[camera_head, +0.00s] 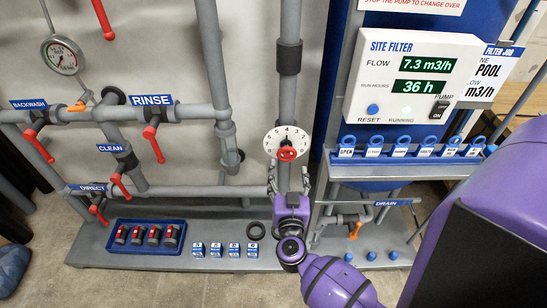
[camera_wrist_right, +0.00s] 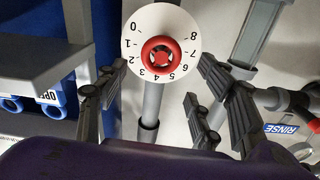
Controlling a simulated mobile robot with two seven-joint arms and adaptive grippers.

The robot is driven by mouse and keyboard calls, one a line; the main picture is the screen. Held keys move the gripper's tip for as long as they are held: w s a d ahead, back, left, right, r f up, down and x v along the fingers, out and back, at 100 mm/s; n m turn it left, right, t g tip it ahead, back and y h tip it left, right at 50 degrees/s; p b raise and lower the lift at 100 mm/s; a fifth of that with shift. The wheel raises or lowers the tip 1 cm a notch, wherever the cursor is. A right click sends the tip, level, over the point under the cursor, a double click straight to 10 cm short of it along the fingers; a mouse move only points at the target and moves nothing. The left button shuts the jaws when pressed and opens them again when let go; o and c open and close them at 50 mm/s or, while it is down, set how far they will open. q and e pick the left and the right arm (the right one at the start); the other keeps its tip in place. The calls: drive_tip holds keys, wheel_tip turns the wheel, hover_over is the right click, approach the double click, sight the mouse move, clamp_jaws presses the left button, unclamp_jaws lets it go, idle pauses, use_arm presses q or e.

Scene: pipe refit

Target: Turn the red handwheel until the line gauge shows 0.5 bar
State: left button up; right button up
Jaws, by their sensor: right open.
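The red handwheel (camera_head: 287,153) sits at the front of a white dial plate (camera_head: 274,141) numbered 0 to 8, on the grey vertical pipe. In the right wrist view the handwheel (camera_wrist_right: 161,56) is upside down, near top centre. My right gripper (camera_head: 288,180) is just below the handwheel, its fingers pointing up at it. In the wrist view its open fingers (camera_wrist_right: 158,95) stand to either side, apart from the wheel. A round white gauge (camera_head: 62,56) is at upper left; its reading is too small to tell. My left gripper is out of view.
Red-handled valves, such as the RINSE valve (camera_head: 152,132), are on pipes at left. The Site Filter panel (camera_head: 411,80) reads 7.3 m3/h and 36 h. A blue tray (camera_head: 120,249) and small blue-and-white boxes (camera_head: 215,249) stand on the grey base below.

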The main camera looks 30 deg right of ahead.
sight(288, 156)
drive_tip(key=x, duration=0.7)
drive_tip(key=shift+w+d, duration=0.3)
